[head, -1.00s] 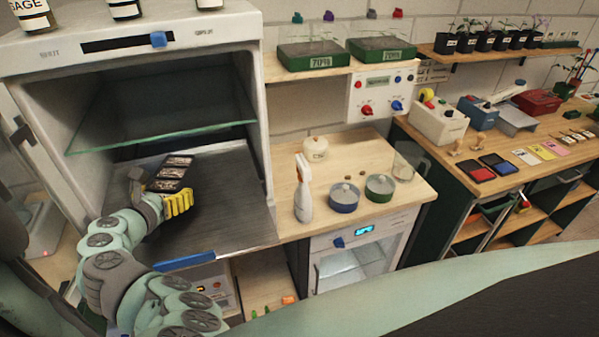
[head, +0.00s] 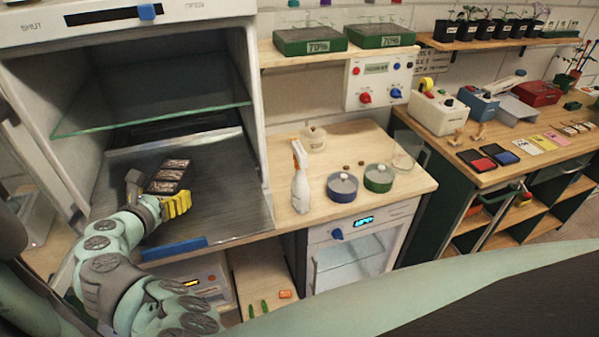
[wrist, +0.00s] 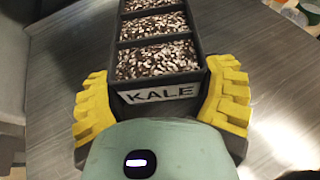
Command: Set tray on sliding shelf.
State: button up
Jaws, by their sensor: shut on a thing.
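The tray (head: 169,179) is dark, with three sections of speckled filling and a KALE label. It fills the upper middle of the wrist view (wrist: 157,62). My gripper (head: 160,203) has yellow ribbed fingers shut on the tray's near end, one on each side of the label in the wrist view (wrist: 161,103). The sliding shelf (head: 228,192) is a grey metal sheet with a blue front handle (head: 174,249), inside the open white cabinet. The tray is over the shelf's left part. I cannot tell whether its underside touches the shelf.
A glass panel (head: 150,112) hangs across the cabinet opening above the tray. The cabinet's right wall (head: 254,110) borders the shelf. The shelf's right half is bare.

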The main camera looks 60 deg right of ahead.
jog(key=o, duration=1.2)
jog(key=shift+r, duration=0.15)
jog(key=shift+r+p, duration=0.3)
jog(key=shift+r, duration=0.05)
jog(key=shift+a+r, duration=0.15)
jog(key=shift+r, duration=0.1)
jog(key=shift+b+v, duration=1.3)
jog(key=shift+v, duration=4.6)
